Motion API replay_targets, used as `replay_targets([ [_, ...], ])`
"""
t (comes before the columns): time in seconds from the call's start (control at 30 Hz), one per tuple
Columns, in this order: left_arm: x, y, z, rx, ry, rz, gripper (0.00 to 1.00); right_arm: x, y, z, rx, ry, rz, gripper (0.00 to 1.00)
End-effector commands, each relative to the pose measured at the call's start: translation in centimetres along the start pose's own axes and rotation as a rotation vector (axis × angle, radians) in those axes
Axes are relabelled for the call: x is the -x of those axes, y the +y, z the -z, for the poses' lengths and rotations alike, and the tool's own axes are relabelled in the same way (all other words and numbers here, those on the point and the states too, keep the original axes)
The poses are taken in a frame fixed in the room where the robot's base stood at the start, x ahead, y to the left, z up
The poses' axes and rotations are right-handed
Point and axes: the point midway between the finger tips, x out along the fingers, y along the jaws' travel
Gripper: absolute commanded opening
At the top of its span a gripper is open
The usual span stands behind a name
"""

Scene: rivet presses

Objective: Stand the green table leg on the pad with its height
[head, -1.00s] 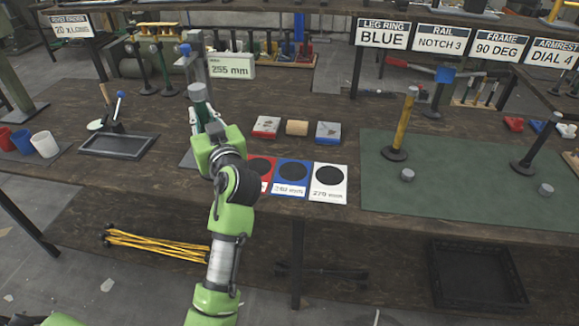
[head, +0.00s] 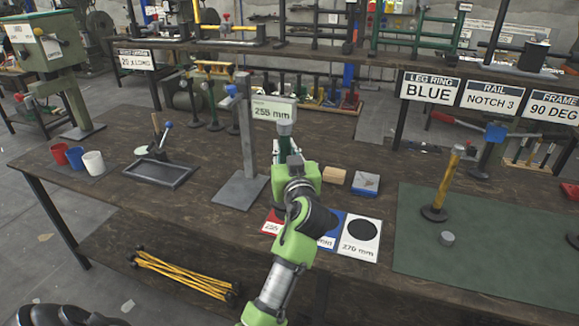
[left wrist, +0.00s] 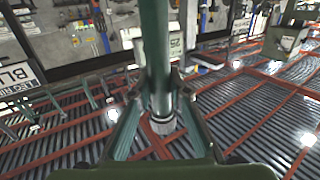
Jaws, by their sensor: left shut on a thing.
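My left gripper (head: 287,158) is shut on the green table leg (head: 284,146), which stands about upright and has a grey end cap on top. In the left wrist view the green leg (left wrist: 155,45) runs between the fingers (left wrist: 158,112). Its lower end is hidden in the head view. The red pad (head: 271,222), blue pad (head: 336,222) and white pad (head: 348,251) lie in a row behind and beside my arm. The white one reads 270 mm; the red and blue labels are partly covered. A sign (head: 273,112) reads 255 mm. My right gripper is out of view.
A grey measuring stand (head: 237,192) stands left of the gripper. A green mat (head: 485,245) with a yellow leg (head: 446,180) is right. A black tray (head: 157,172) is left.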

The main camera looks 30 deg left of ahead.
Motion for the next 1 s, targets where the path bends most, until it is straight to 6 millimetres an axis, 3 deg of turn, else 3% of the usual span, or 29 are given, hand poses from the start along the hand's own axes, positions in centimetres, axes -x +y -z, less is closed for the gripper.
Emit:
replay_targets([
  [0.07, -1.6, 0.5, -0.3, -0.004, 0.004, 0.001, 0.00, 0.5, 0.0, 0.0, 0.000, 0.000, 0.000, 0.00],
  [0.2, -3.6, 1.2, -3.1, -0.004, 0.001, 0.000, 0.00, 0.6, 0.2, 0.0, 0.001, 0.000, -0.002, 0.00],
  [0.4, -5.5, 1.8, -5.3, 0.000, 0.004, -0.001, 0.00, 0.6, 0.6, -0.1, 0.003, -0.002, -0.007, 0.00],
  [0.63, -6.4, 2.1, -6.6, -0.001, 0.003, 0.000, 0.00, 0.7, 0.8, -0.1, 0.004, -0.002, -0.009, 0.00],
  [0.83, -6.4, 2.1, -9.0, -0.002, 0.002, -0.001, 0.00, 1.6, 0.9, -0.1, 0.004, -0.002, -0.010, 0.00],
  [1.0, -6.4, 2.1, -9.6, 0.001, 0.004, -0.002, 0.00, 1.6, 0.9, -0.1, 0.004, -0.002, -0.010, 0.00],
])
